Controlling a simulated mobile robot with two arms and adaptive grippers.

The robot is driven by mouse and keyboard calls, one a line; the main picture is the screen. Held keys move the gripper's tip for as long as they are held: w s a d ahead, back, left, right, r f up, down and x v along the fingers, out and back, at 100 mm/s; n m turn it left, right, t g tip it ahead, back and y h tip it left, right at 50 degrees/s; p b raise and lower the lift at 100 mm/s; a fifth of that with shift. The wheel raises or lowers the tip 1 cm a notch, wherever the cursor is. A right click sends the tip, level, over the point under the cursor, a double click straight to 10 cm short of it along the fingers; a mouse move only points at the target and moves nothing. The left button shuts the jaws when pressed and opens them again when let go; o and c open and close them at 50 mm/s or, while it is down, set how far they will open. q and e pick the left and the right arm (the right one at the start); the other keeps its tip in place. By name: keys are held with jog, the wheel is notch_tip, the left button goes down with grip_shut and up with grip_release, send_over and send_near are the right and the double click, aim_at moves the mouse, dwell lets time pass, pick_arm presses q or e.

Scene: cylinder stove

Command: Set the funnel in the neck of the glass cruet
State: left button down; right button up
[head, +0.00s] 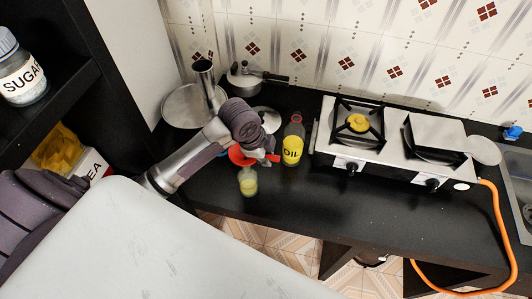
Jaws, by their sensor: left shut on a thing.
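The red funnel (238,156) shows in the head view just left of my left gripper (262,152). The gripper is shut on the funnel; its wrist and fingers hide part of it. A small red part also shows to the right of the fingers. The glass cruet (248,185), a small clear vessel with pale yellow liquid, stands on the black counter just below the funnel in the picture. I cannot tell whether the funnel touches the cruet's neck. My right gripper is not in view.
The oil bottle (293,145) with a red cap stands close to the right of my left gripper. The stove (390,145) is farther right. A pressure cooker (243,78) and a round steel lid (180,108) are behind. The counter in front of the stove (350,200) is clear.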

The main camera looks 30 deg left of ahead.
pick_arm(q)
jog(key=shift+f+b, duration=0.45)
jog(key=shift+f, duration=0.8)
jog(key=shift+f, duration=0.3)
jog(key=c, duration=1)
grip_release()
